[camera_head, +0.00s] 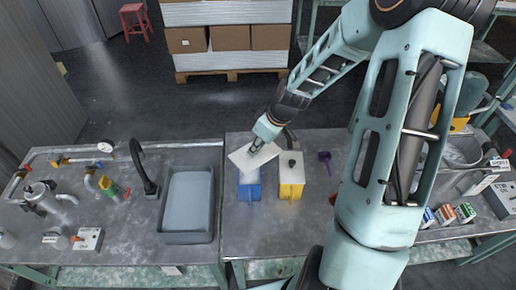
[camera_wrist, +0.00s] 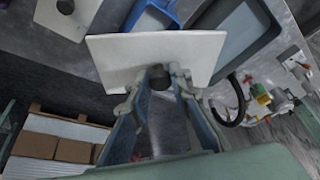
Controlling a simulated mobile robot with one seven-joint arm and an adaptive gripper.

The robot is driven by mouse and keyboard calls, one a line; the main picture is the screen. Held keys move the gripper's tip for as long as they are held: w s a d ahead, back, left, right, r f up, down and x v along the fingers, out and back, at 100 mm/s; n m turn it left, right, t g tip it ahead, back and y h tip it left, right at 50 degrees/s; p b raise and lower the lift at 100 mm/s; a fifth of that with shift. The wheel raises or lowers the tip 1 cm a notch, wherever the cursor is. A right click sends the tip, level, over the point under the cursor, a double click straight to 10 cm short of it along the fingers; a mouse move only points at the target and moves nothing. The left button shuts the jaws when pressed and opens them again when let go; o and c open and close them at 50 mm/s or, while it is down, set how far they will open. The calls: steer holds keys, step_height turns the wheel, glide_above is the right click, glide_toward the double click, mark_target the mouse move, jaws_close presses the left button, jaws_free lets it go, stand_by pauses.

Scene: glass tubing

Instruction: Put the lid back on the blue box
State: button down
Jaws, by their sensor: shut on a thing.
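My gripper (camera_head: 257,146) is shut on the dark knob of a flat white lid (camera_head: 241,158). In the wrist view my gripper (camera_wrist: 160,78) has its fingers on either side of the knob, and the lid (camera_wrist: 205,50) spreads out beyond them. The blue box (camera_head: 250,192) stands on the steel bench, and the lid is held tilted above it, over its far side. The wrist view shows part of the blue box's rim (camera_wrist: 175,9) past the lid's edge. The rest of its opening is hidden there.
A yellow box (camera_head: 291,187) with its white lid on stands just right of the blue box. A grey sink basin (camera_head: 187,206) is to the left. A small purple item (camera_head: 325,157) lies farther right. The bench in front of the boxes is clear.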

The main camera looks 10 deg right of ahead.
steer(key=w+f+n+g+b, duration=0.2)
steer(key=w+f+n+b, duration=0.1)
steer(key=f+n, duration=0.2)
steer(key=w+a+f+n+g+y+b, duration=0.1)
steer(key=w+f+n+b, duration=0.1)
steer(key=f+n, duration=0.3)
step_height(320, 180, down, 4)
steer(key=shift+w+f+n+g+y+b, duration=0.3)
steer(key=shift+w+g+b, duration=0.1)
steer(key=shift+w, duration=0.15)
steer(key=shift+r+b, duration=0.15)
steer(key=shift+b, duration=0.55)
stand_by(1.5)
steer(key=shift+f+b, duration=0.25)
steer(key=shift+b, duration=0.5)
stand_by(0.9)
stand_by(0.4)
steer(key=c, duration=1.7)
jaws_free()
steer(key=shift+o, duration=0.2)
